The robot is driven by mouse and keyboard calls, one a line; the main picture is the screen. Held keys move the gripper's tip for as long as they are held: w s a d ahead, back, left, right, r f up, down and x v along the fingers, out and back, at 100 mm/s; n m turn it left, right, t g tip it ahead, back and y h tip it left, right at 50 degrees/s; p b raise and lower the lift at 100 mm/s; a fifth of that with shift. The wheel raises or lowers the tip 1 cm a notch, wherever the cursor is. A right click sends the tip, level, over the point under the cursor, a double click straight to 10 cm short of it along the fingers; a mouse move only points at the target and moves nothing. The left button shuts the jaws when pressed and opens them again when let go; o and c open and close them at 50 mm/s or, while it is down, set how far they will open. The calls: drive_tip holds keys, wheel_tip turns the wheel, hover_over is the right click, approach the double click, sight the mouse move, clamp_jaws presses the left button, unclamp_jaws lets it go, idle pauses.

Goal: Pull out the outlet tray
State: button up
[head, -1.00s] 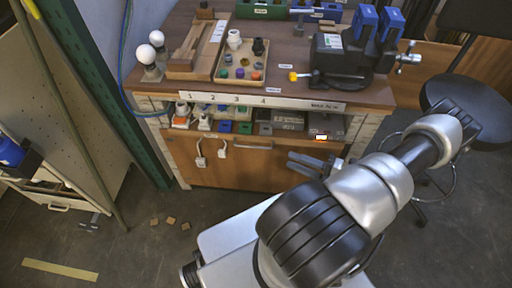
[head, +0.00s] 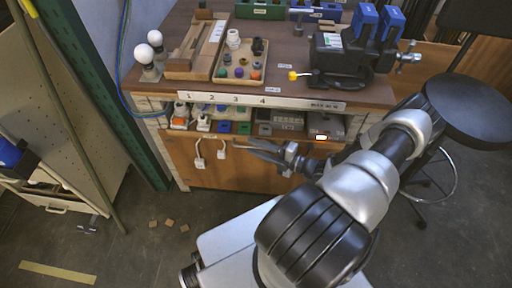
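A compartment shelf (head: 262,136) sits under the bench top, behind the numbered strip. Near its left end are small white outlet-like parts (head: 203,123), an orange piece, and blue and green pieces. Which of these belong to the outlet tray is too small to tell. A brown wooden front panel (head: 255,178) lies below, with two white pieces (head: 222,150) hanging before it. My gripper (head: 244,148) is in front of this panel, just under the shelf, pointing left. Its two fingers look apart, with nothing visibly held. Contact with the shelf or panel cannot be told.
The bench top (head: 375,95) carries a black vise (head: 340,58), a wooden parts tray (head: 218,76) and two white bulbs (head: 154,38). A black stool (head: 468,108) stands at right. Small wooden blocks (head: 168,222) lie on the floor, otherwise open at front left.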

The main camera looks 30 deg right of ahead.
clamp_jaws()
idle(1.4)
